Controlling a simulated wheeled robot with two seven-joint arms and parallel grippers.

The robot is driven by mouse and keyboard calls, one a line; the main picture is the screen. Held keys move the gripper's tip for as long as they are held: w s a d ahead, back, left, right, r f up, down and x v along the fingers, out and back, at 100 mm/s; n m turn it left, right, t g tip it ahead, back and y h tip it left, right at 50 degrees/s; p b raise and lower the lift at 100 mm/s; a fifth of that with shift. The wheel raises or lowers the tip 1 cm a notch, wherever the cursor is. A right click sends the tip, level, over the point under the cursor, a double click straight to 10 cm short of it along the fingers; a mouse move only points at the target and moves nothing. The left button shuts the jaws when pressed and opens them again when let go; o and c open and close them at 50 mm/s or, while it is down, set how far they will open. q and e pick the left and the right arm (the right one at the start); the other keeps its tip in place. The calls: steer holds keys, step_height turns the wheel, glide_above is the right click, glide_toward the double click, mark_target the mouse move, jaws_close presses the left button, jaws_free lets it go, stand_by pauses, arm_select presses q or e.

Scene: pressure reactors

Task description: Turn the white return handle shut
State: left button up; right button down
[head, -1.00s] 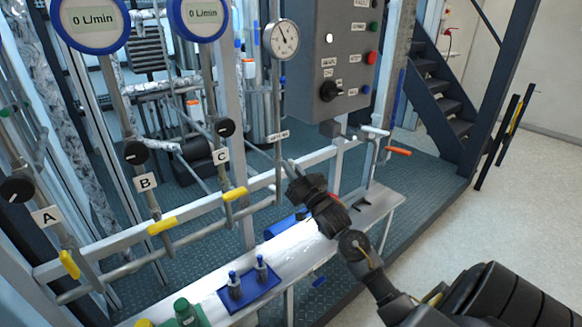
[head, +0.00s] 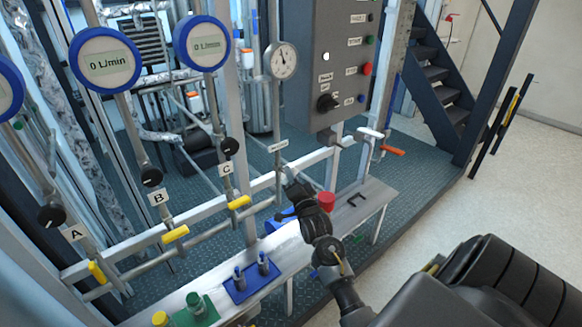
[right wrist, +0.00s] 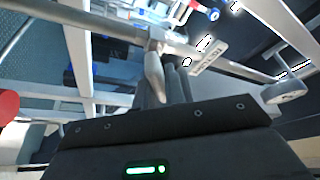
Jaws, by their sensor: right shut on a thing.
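The white return handle (right wrist: 154,76) hangs from a pipe fitting in the right wrist view, between my gripper's dark fingers. In the head view its pale end (head: 290,172) shows just above the fingertips, below a small label on the pipe. My right gripper (head: 293,186) is at that handle, shut on it; the fingers (right wrist: 165,84) also show in the wrist view and hide part of the handle. The label (right wrist: 209,57) is beside the handle there. My left gripper is not in view.
Yellow handles (head: 238,202) sit on pipes A, B and C to the left. A red cap (head: 327,200) stands on the white bench (head: 372,197) close to my right gripper. An orange handle (head: 392,151) and a grey control box (head: 338,70) are beyond. Open floor is at the right.

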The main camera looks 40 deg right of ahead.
steer(key=m+g+p, duration=0.1)
steer(key=m+p, duration=0.3)
steer(key=m, duration=0.1)
steer(key=shift+d+r+g+h, duration=0.1)
steer(key=shift+r+g+h, duration=0.1)
steer(key=shift+g+h, duration=0.15)
steer(key=shift+f+m+g+p, duration=0.25)
steer(key=shift+m+g+p, duration=0.4)
steer(key=shift+m+p, duration=0.65)
steer(key=c, duration=1.5)
jaws_free()
steer(key=shift+f, duration=0.15)
steer(key=shift+o, duration=0.2)
